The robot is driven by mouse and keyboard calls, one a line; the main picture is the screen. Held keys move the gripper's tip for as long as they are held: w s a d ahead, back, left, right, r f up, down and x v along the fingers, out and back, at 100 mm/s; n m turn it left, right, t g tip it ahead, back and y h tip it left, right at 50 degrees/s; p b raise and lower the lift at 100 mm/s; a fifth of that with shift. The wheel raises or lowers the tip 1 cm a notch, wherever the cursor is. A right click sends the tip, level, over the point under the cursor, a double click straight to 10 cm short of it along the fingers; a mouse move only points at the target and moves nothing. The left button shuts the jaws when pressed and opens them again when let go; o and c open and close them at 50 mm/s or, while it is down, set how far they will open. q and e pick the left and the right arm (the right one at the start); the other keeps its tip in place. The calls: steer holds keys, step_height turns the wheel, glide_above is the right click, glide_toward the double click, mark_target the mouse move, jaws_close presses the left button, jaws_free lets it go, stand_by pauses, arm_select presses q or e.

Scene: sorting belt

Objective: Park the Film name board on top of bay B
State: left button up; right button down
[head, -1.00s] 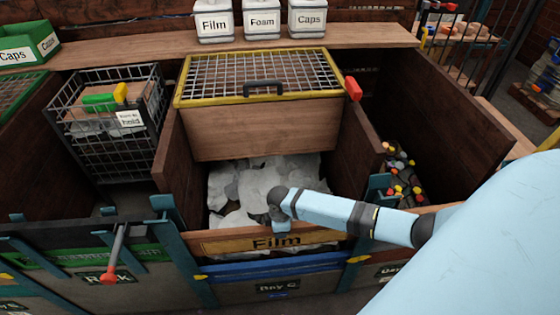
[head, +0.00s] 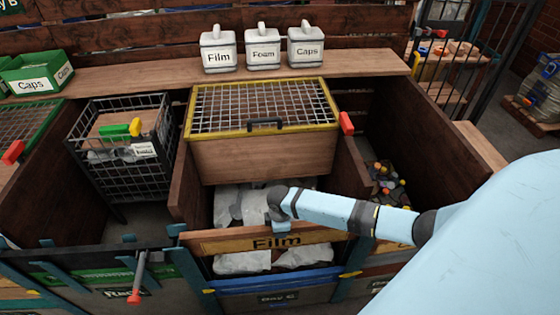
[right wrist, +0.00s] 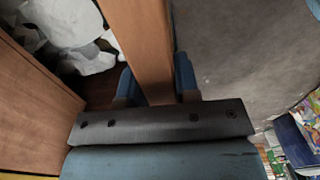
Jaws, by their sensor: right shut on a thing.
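In the right wrist view the plank (right wrist: 140,35) runs between the two blue fingers of my right gripper (right wrist: 157,82). The middle bay's front (head: 330,288) carries a small plate that seems to read Bay C. Bay B's plate is not clearly readable on the neighbouring fronts. My left gripper is out of view.
A yellow-rimmed mesh lid (head: 186,130) covers the back of the middle bay, with white film below. A wire basket (head: 150,180) hangs in the left bay. A red-handled lever (head: 136,290) stands at the left bay's front. Bottle caps (head: 388,185) lie in the right bay.

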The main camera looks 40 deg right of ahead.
step_height(320, 180, up, 16)
stand_by(0.5)
